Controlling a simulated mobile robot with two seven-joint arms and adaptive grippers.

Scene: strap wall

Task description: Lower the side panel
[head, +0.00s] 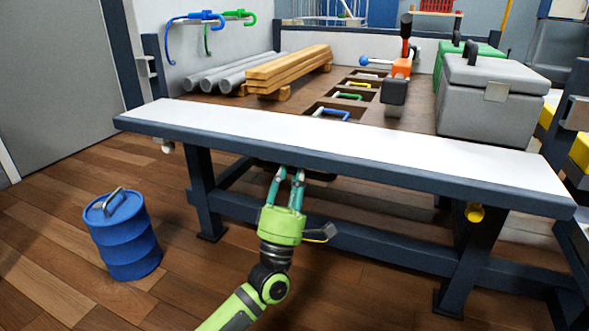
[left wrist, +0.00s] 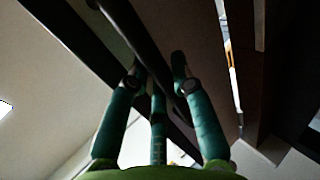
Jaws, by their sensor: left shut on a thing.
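The side panel (head: 330,141) is white with a dark blue frame. In the head view it spans the near side of the truck bed, tilted out towards me, with its near edge standing off the floor. My left gripper (head: 290,174) reaches up from below to the middle of that near edge. It is shut on a dark handle bar, partly hidden under the edge. In the left wrist view my left gripper (left wrist: 159,74) has its fingers around the dark bar (left wrist: 125,25). My right gripper is in neither view.
A blue barrel (head: 122,234) stands on the floor to the left. A dark leg frame (head: 350,240) stands below the panel. Grey pipes (head: 235,73), wooden planks (head: 290,68) and a grey case (head: 490,95) lie on the bed behind. A yellow knob (head: 475,212) hangs at right.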

